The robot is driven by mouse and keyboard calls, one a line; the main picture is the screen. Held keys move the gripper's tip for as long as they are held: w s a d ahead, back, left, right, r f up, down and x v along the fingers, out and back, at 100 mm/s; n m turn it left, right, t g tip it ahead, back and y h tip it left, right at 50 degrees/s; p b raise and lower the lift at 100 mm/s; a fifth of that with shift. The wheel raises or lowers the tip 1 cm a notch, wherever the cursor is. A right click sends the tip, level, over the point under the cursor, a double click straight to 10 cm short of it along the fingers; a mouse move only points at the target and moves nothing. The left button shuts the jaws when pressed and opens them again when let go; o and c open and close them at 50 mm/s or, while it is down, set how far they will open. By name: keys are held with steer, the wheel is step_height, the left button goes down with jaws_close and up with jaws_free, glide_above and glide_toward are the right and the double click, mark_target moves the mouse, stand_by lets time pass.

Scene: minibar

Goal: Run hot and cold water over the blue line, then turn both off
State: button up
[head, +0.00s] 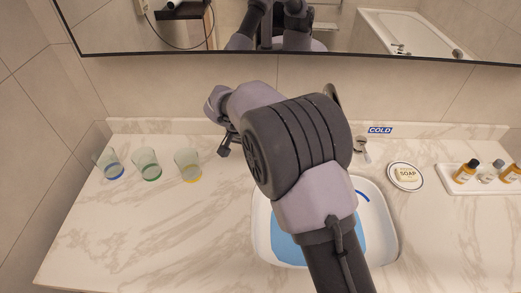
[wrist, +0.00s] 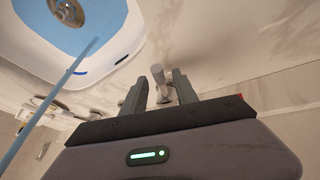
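The white basin (head: 385,225) holds blue water (head: 287,247); it also shows in the wrist view (wrist: 120,62). The blue line (head: 362,195) is a short mark on the basin wall, above the water's edge; it also shows in the wrist view (wrist: 81,73). A thin blue stream (wrist: 50,113) runs in the wrist view. The cold handle (head: 362,148) is right of the faucet (head: 332,95), near the COLD label (head: 380,130). My gripper (head: 222,148) is left of the faucet. Its fingers (wrist: 159,92) are open around a tap handle (wrist: 157,74); contact is unclear.
Three glasses (head: 146,165) stand at the left of the marble counter (head: 150,225). A soap dish (head: 405,187) and a tray (head: 470,189) of small bottles are at the right. The mirror (head: 230,50) hangs above the back edge. My arm hides much of the basin.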

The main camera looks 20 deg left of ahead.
steer(key=p+v, duration=0.6)
steer(key=v, duration=1.1)
steer(key=shift+r, duration=0.2)
